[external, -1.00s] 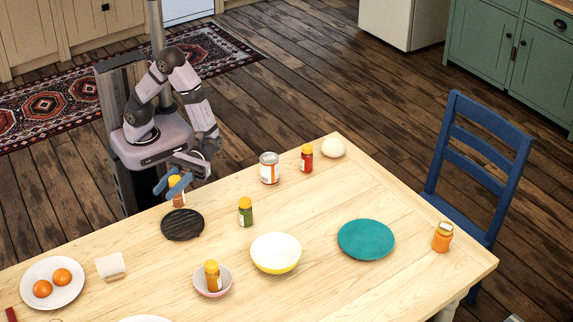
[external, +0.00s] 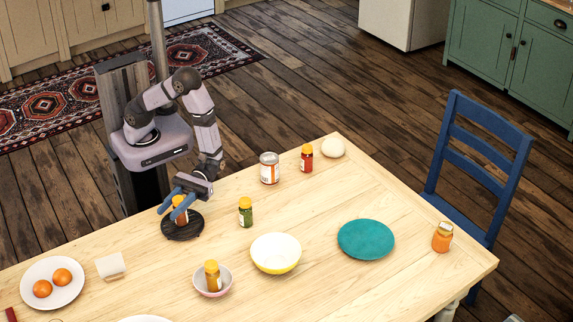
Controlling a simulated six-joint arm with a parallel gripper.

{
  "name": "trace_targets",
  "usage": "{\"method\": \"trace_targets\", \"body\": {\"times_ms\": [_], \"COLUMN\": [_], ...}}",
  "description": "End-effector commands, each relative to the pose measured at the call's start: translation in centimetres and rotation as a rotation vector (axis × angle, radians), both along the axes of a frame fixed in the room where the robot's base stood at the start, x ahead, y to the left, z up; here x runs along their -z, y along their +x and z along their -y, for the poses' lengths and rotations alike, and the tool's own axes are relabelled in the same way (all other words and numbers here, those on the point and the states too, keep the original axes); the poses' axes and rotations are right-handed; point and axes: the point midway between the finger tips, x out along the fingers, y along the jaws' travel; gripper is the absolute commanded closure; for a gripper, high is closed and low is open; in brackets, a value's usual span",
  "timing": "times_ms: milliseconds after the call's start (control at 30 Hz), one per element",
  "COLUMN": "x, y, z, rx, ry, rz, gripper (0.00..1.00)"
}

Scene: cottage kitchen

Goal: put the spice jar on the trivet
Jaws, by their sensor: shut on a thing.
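A spice jar (external: 181,217) with an orange-brown body is held between the blue fingers of my gripper (external: 177,205). My gripper is shut on it. The jar is upright over the black ridged round trivet (external: 182,232), near the table's back left edge. Its lower end appears at or just above the trivet surface; I cannot tell if it touches. The fingers hide part of the jar's top.
A green jar with a yellow lid (external: 245,212) stands close to the right of the trivet. A mug (external: 110,266) and a plate (external: 70,268) with two oranges or eggs are to the left. A yellow-white bowl (external: 276,253) and a pink bowl (external: 213,281) holding a jar are in front.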

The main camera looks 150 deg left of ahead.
Motion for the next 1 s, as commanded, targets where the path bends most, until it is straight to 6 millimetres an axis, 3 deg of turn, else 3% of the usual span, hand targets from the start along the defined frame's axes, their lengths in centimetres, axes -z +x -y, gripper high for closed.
{"method": "trace_targets", "body": {"times_ms": [367,400,467,500,867,1000], "x": [0.33,0.38,0.29,0.29,-0.08,0.04], "y": [0.01,0.01,0.01,0.01,0.01,-0.39], "z": [0.0,0.0,0.0,0.0,0.0,-0.91], "rx": [0.0,0.0,0.0,0.0,0.0,-0.003], "ry": [-0.001,0.0,0.0,0.0,0.0,0.0], "rz": [0.0,0.0,0.001,0.001,0.001,0.001], "gripper": [0.96,0.69,0.55,0.53,0.53,0.53]}}
